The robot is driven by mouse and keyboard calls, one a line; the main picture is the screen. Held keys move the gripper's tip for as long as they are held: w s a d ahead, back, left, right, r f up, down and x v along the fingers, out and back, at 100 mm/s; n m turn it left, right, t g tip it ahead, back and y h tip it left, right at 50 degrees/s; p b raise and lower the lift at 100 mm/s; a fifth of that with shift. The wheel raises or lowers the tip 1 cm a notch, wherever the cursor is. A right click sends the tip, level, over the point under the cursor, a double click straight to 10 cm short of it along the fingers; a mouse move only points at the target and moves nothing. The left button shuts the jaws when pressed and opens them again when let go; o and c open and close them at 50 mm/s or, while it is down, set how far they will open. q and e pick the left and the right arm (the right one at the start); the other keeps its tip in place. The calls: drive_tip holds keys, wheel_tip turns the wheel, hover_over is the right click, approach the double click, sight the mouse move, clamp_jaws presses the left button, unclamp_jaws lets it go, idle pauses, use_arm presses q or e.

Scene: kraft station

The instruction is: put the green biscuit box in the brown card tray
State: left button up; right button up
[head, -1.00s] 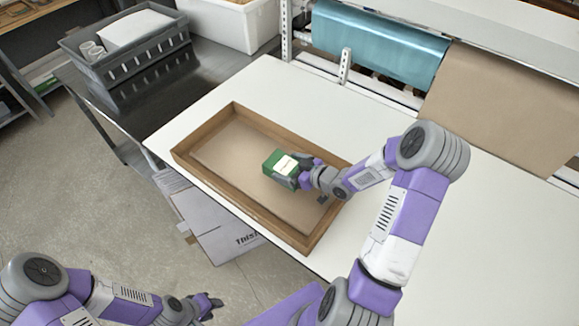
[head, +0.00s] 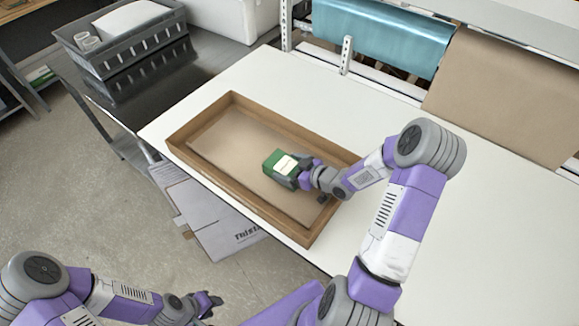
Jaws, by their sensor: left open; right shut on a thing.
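The green biscuit box (head: 280,162) with a white label is in my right gripper (head: 293,173), which is shut on it. The box is over the inside of the brown card tray (head: 206,175), right of the tray's middle. I cannot tell whether the box touches the tray floor. The gripper hides part of the box's right side. The tray lies on the white table, and my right forearm crosses its right end. My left gripper (head: 211,302) is open and empty, low in the view, off the table's front edge.
A grey crate (head: 125,50) with white contents stands on a dark bench at the back left. A metal rack holds a teal roll (head: 383,35) and a brown paper roll (head: 500,85). Cardboard (head: 213,215) leans below the table edge. The white table right of my arm is clear.

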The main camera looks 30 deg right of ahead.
drive_tip(key=o, duration=0.8)
wheel_tip(320, 180, up, 13)
drive_tip(key=p, duration=1)
drive_tip(key=shift+p, duration=0.4)
drive_tip(key=shift+f, duration=0.1)
